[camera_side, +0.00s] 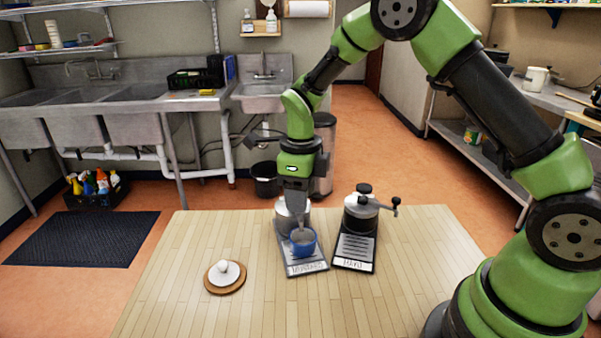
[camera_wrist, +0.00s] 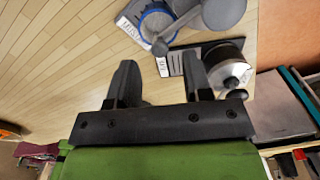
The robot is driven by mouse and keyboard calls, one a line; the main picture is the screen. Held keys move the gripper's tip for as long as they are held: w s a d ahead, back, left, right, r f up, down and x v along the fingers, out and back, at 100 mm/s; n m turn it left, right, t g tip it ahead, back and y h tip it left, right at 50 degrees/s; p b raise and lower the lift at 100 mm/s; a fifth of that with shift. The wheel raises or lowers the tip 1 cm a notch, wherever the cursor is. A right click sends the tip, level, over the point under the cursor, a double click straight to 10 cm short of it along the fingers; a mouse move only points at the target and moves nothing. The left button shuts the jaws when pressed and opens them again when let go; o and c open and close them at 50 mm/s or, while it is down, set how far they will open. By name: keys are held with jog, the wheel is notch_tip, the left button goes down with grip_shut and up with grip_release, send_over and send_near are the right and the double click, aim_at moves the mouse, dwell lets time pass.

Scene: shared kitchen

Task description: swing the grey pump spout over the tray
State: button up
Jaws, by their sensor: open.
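The grey pump (camera_side: 281,217) stands at the back of its labelled grey tray (camera_side: 305,269), partly hidden behind my gripper (camera_side: 297,212). A blue cup (camera_side: 303,243) stands on this tray, in front of the pump. In the wrist view a grey arm ending in a ball, which looks like the spout (camera_wrist: 184,29), reaches from the pump top (camera_wrist: 224,10). Its ball end shows just beside the blue cup (camera_wrist: 144,24), towards the black tray. My gripper (camera_wrist: 160,80) is open, with nothing between its fingers. Whether it touches the pump I cannot tell.
A black-and-silver device (camera_side: 361,212) with a side crank (camera_side: 396,201) stands close to the right on a black labelled tray (camera_side: 354,252). A round wooden board (camera_side: 213,287) with a white object (camera_side: 226,271) lies to the left. The table front (camera_side: 255,315) is clear.

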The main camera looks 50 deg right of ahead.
notch_tip(320, 180, up, 7)
dwell(0.3)
jog(key=s+a+r+n+t+y, duration=0.1)
jog(key=s+a+r+n+t, duration=0.15)
jog(key=s+r+n, duration=0.8)
jog(key=s+r+n+t+y, duration=0.1)
jog(key=s+n+t, duration=0.3)
jog(key=s+n, duration=0.6)
jog(key=n, duration=0.6)
jog(key=shift+s+a+r+t, duration=0.3)
jog(key=shift+s+r+t, duration=0.05)
jog(key=shift+r, duration=0.05)
dwell(0.7)
